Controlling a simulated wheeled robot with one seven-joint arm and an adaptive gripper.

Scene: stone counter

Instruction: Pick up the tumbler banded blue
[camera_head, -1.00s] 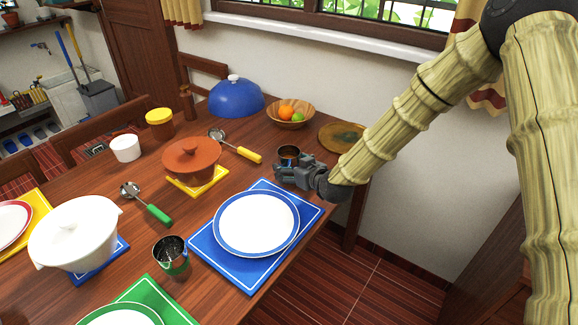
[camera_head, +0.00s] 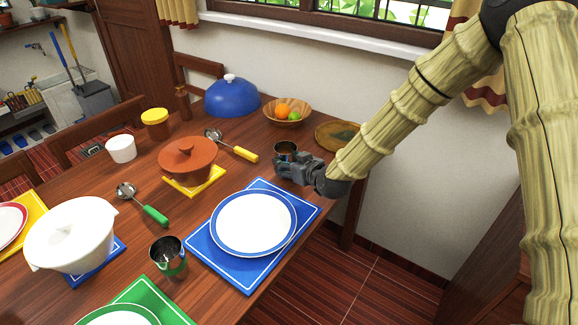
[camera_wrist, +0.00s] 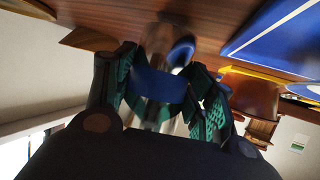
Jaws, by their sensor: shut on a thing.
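The tumbler banded blue (camera_wrist: 158,85) is a shiny metal cup with a blue band, seen blurred between my gripper's green-padded fingers in the wrist view. In the head view the tumbler's rim (camera_head: 286,147) shows above my gripper (camera_head: 292,168), and its lower part is hidden behind the fingers. My gripper (camera_wrist: 160,95) is shut on this tumbler near the far right edge of the table. I cannot tell whether its base touches the table. Another metal tumbler, banded green (camera_head: 169,258), stands near the front of the table, apart from my gripper.
A white plate with a blue rim (camera_head: 252,222) lies on a blue mat (camera_head: 222,269) left of my gripper. A lidded brown pot (camera_head: 188,160) stands left.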

